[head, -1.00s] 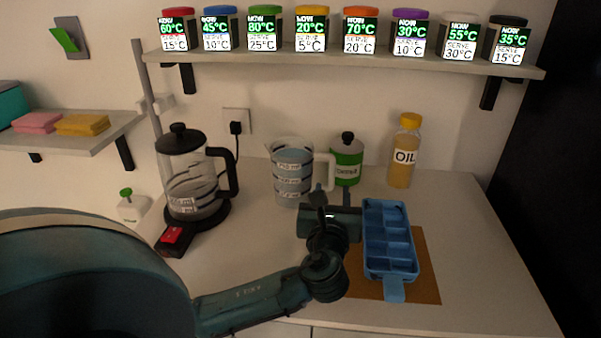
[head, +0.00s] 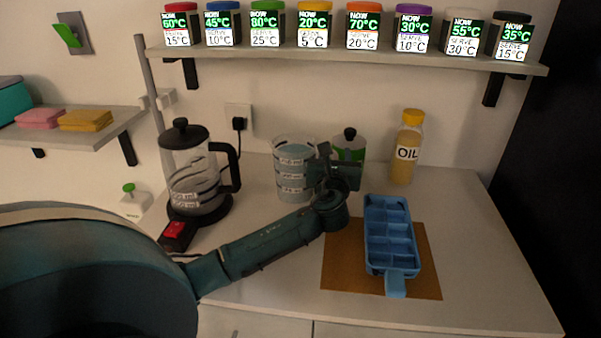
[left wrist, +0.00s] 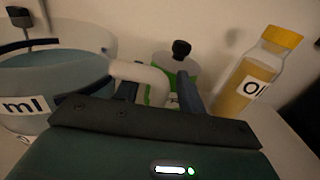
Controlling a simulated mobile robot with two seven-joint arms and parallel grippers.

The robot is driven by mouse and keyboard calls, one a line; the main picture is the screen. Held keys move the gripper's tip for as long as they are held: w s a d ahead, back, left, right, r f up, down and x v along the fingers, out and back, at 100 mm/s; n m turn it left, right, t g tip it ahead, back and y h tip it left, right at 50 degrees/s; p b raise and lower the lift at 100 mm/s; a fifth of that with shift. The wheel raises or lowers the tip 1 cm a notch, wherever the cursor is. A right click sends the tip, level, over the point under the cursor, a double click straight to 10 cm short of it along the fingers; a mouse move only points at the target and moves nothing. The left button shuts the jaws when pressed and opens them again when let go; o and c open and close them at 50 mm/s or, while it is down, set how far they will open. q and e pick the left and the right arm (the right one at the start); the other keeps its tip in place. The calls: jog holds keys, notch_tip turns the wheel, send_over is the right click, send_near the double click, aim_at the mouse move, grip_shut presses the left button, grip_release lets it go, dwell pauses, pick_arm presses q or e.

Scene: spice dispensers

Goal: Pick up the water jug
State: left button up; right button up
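The water jug (head: 290,180) is a clear measuring jug with blue-tinted water and white ml labels. It stands upright on the counter against the back, right of the kettle. In the left wrist view the jug (left wrist: 55,80) fills the left side, and its white handle (left wrist: 147,76) reaches right towards the fingers. My left gripper (head: 325,160) is at the jug's right side, by the handle, and hides most of it in the head view. In the left wrist view its fingers (left wrist: 158,92) are apart, with the handle's outer part showing between them. Contact cannot be told. My right gripper is not in view.
A black-lidded kettle (head: 190,165) stands left of the jug. A green canister (head: 349,148) is close behind the gripper. An oil bottle (head: 405,150) stands further right. A blue ice tray (head: 376,240) lies on a brown mat (head: 340,270) in front. A spice shelf (head: 350,60) hangs above.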

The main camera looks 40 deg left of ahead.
pick_arm(q)
jog(key=shift+c, duration=0.6)
grip_shut()
dwell(0.8)
jog(key=shift+r, duration=0.15)
